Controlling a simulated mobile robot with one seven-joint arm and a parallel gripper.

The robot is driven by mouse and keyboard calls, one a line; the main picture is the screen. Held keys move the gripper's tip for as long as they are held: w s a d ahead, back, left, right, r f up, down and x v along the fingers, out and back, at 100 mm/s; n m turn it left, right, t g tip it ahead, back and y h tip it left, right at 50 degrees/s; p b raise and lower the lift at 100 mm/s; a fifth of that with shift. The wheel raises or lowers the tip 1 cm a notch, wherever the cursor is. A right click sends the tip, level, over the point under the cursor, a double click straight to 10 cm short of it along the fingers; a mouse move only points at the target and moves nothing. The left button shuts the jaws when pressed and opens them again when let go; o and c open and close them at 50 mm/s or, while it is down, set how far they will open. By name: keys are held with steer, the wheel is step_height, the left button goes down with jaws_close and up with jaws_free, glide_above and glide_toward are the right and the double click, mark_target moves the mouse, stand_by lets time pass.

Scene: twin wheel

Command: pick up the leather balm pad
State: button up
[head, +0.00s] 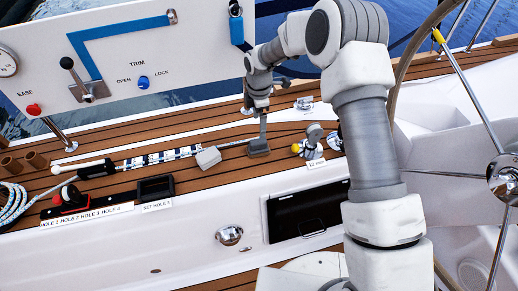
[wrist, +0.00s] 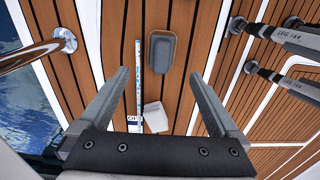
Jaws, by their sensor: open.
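Two small items lie on the teak deck, and I cannot tell for sure which is the leather balm pad. One is a dark grey block with a recessed top (head: 258,148); in the wrist view it shows beyond the fingertips as a shallow tray shape (wrist: 160,52). The other is a pale grey block (head: 208,157), nearer and between the fingers in the wrist view (wrist: 155,118). My gripper (head: 262,116) points down above the dark block. Its two fingers stand wide apart with nothing between their tips in the wrist view (wrist: 160,73).
A striped rod (head: 160,157) lies beside the pale block. Winch-like fittings (head: 310,143) stand to the right. A white TRIM panel (head: 120,55) rises behind at left. A black holder (head: 156,188) and a steering wheel (head: 503,178) flank the area.

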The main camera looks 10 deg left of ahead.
mark_target(258, 141)
step_height(258, 141, down, 7)
steer(key=shift+r+b, duration=0.2)
steer(key=shift+b, duration=0.6)
steer(key=f, duration=0.1)
steer(key=f+b, duration=0.1)
steer(key=f, duration=0.1)
steer(key=f+b, duration=0.1)
steer(key=f, duration=0.1)
steer(key=shift+s+a+f, duration=0.15)
steer(key=shift+s, duration=0.1)
steer(key=c, duration=1.5)
steer(key=shift+r, duration=0.8)
step_height(258, 141, up, 3)
steer(key=shift+f+p, duration=0.1)
steer(key=shift+p, duration=0.75)
steer(key=s+d+r+p, duration=0.1)
steer(key=s+d+r, duration=0.1)
steer(key=d, duration=0.1)
steer(key=s+d+r+p, duration=0.1)
steer(key=s+d+r, duration=0.1)
steer(key=d, duration=0.1)
steer(key=s+d+r+p, duration=0.1)
steer(key=s+d+r, duration=0.1)
steer(key=d, duration=0.2)
steer(key=shift+s+r, duration=0.1)
steer(key=shift+r, duration=0.3)
